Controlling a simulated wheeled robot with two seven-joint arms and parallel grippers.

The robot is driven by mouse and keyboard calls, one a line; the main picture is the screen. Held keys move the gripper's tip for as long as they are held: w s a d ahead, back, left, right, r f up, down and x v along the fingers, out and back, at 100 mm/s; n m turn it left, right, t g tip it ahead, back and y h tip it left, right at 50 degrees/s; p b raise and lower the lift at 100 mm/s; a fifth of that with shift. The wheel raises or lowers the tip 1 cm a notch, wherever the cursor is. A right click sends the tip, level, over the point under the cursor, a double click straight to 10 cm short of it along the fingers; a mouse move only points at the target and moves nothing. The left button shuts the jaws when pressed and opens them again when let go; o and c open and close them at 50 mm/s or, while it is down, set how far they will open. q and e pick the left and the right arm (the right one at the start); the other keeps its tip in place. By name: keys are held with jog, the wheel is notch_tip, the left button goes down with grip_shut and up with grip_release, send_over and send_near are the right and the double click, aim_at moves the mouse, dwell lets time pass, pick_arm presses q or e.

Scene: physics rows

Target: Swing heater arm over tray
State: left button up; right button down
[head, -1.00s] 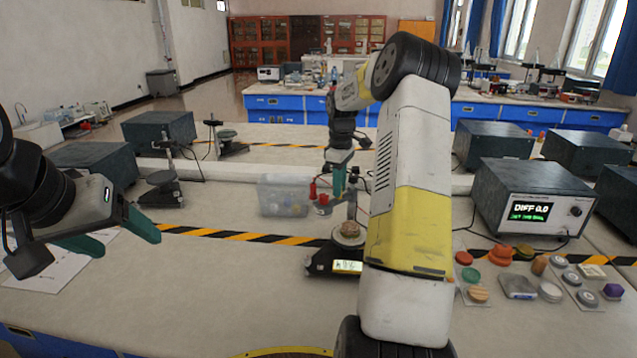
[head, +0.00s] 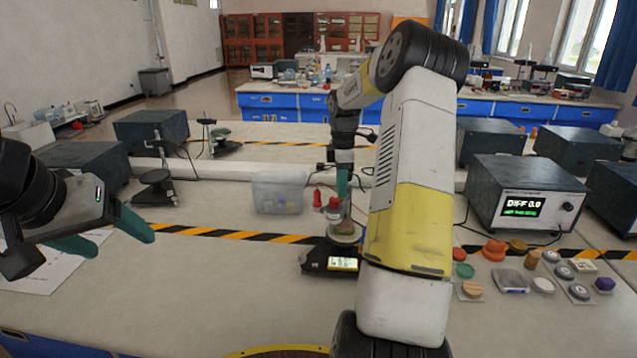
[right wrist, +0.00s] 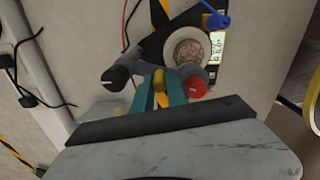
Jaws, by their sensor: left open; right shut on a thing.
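The moisture balance (head: 318,262) stands on the bench with a lit display, partly behind my right arm. Its round pale tray (right wrist: 206,38) holds a brown lump (right wrist: 189,51). The grey heater arm (right wrist: 180,74) has a red end (right wrist: 196,88). In the head view its red-topped head (head: 333,205) sits above and slightly left of the lump (head: 344,227). In the wrist view it borders the tray's near edge. My right gripper (head: 343,192) is shut on a yellow tab (right wrist: 160,80) of the arm. My left gripper (head: 112,236) is open and empty, above the bench at left.
A clear plastic bin (head: 278,192) stands behind the balance. A DIFF meter (head: 527,195) and several sample pucks (head: 493,250) are at right. A dark stand (head: 155,187) is at left. The bench's front middle is clear.

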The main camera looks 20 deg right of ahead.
jog(key=shift+s+d+n, duration=0.25)
jog(key=shift+d+n, duration=0.1)
jog(key=shift+n, duration=0.45)
jog(key=shift+s+d+n, duration=0.2)
jog(key=shift+d+n, duration=0.15)
jog(key=shift+n, duration=0.45)
jog(key=shift+d, duration=0.15)
jog(key=c, duration=1.3)
grip_release()
jog(key=shift+c, duration=0.2)
notch_tip(320, 180, up, 8)
jog(key=shift+f, duration=0.1)
jog(key=shift+s, duration=0.1)
